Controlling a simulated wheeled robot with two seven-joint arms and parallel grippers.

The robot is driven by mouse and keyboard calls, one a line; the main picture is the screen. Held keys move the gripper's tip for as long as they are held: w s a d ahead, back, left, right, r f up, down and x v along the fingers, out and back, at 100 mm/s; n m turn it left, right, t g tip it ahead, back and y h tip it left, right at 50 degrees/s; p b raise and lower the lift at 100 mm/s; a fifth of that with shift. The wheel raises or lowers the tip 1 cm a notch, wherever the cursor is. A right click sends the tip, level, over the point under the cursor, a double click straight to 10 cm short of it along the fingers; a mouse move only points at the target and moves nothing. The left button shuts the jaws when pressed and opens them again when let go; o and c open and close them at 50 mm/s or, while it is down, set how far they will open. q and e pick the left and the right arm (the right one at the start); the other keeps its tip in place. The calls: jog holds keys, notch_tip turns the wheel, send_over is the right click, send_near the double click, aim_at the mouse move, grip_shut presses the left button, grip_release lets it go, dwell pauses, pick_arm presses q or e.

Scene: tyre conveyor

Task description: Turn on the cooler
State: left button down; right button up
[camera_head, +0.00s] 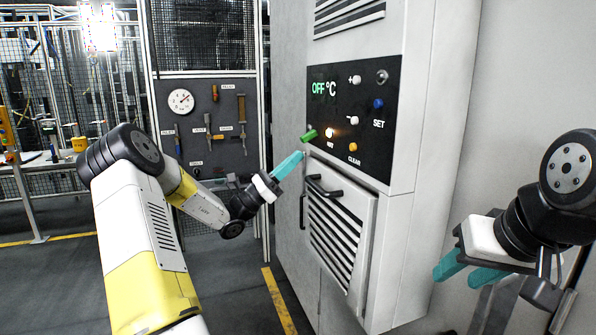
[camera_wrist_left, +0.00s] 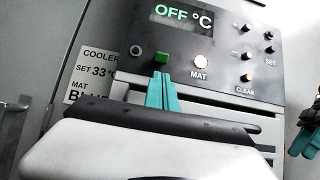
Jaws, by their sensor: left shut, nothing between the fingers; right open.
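The cooler (camera_head: 420,110) is a tall grey-white cabinet with a black control panel (camera_head: 365,85). Its display (camera_head: 324,89) reads OFF °C in green. A green button (camera_head: 309,135) sits at the panel's lower left; it also shows in the left wrist view (camera_wrist_left: 162,57). A white MAT button (camera_head: 330,133) is lit to its right. My left gripper (camera_head: 300,155) is shut and empty, its teal fingertips just below the green button. In the left wrist view the fingertips (camera_wrist_left: 161,75) appear close under the button; contact cannot be told. My right gripper (camera_head: 462,272) is open and empty at the lower right.
Other panel knobs include blue SET (camera_head: 378,104) and orange CLEAR (camera_head: 353,147). A louvred door with a black handle (camera_head: 324,186) juts below the panel. A label (camera_wrist_left: 92,75) reads COOLER, SET 33°. A tool board (camera_head: 212,125) stands behind; open floor lies left of the cooler.

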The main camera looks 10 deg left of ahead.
aim_at(309, 136)
pick_arm(q)
jog(key=shift+x, duration=1.45)
